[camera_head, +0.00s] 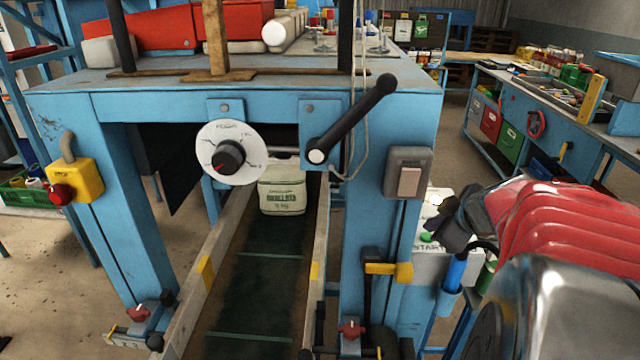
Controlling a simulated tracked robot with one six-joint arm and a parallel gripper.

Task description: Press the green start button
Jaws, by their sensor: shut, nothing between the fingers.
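The green start button (427,238) sits on a pale control box (430,264) with START lettering, right of the blue machine frame. Part of the box is covered by my arm. My gripper (446,226) is dark and shut, with nothing in it. It appears just above and right of the green button in the picture and partly overlaps the box. I cannot tell whether it touches the box.
The frame carries a white dial (231,152), a black crank handle (352,118) and a grey switch (409,180). A yellow box (80,181) has a red button.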

